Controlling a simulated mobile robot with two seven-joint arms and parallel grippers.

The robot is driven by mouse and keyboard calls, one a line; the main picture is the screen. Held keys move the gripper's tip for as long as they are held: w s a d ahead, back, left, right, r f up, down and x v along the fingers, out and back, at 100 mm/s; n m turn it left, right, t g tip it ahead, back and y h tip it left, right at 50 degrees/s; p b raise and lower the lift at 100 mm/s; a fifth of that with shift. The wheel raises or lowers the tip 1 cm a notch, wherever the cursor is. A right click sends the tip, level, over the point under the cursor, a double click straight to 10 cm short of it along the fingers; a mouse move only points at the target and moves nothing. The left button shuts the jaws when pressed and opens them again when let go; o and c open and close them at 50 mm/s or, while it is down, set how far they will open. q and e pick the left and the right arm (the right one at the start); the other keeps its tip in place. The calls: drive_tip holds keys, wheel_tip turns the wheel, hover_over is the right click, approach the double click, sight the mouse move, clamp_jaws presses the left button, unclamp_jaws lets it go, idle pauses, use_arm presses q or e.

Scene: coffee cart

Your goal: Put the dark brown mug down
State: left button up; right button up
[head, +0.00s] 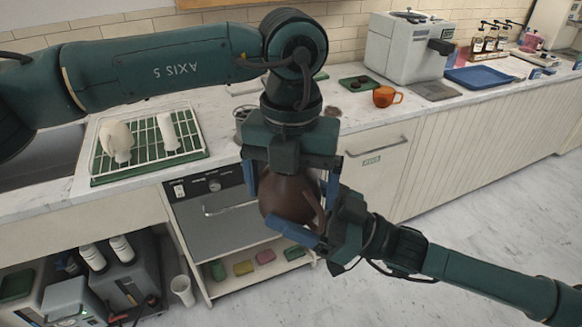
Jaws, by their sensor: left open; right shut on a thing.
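The dark brown mug (286,196) is held in the air in front of the counter, above floor level, with its handle toward the lower right. My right gripper (308,224) comes from the lower right and is shut on the mug at its handle side; its exact contact is partly hidden. My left gripper (291,180) points down from above, open, with its blue fingers on either side of the mug. The mug's top is hidden by the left gripper's body, and I cannot tell whether the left fingers touch it.
The white counter (222,110) runs behind both grippers. A green drying tray with a white rack (150,142) holds white cups at left. An orange mug (386,97), a grey machine (405,48) and a blue tray (478,77) stand to the right. An under-counter appliance (220,215) is close behind the mug.

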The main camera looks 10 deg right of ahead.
use_arm(q)
drive_tip(key=shift+d, duration=0.1)
drive_tip(key=c, duration=0.9)
drive_tip(key=shift+c, duration=0.3)
use_arm(e)
drive_tip(key=o, duration=1.2)
